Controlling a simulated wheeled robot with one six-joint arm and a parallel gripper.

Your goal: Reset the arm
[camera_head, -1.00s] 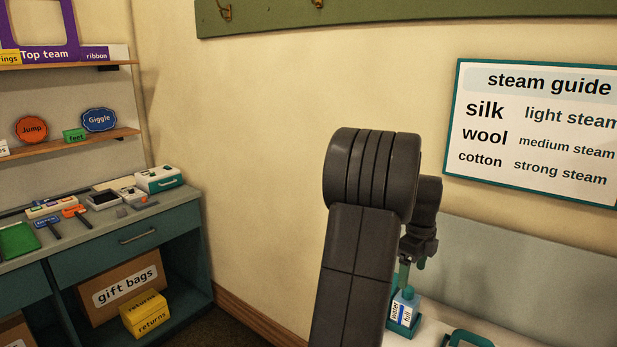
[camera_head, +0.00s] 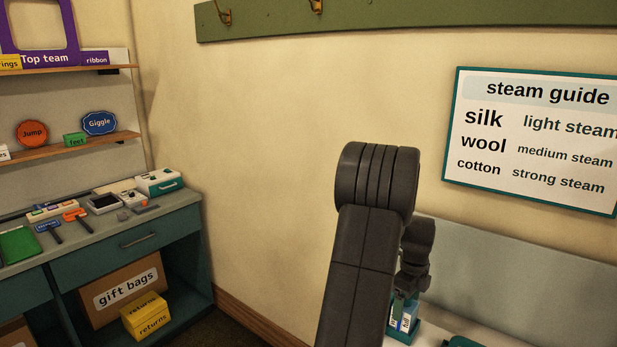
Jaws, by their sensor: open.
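My arm rises in the foreground, right of centre, and bends over at its top. My gripper (camera_head: 404,297) hangs small and low behind the arm link, pointing down, with open jaws. A white and blue labelled bottle (camera_head: 406,323) stands in a teal holder (camera_head: 401,337) on the pale counter right below it. The gripper overlaps the bottle's top in this view; whether they touch I cannot tell. My arm link hides part of this area.
A grey panel (camera_head: 500,275) backs the counter, and a teal item (camera_head: 465,342) lies at the bottom edge. A steam guide sign (camera_head: 535,140) and a green hook rail (camera_head: 420,18) are on the wall. A teal cabinet (camera_head: 185,235) stands at left with small goods on top.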

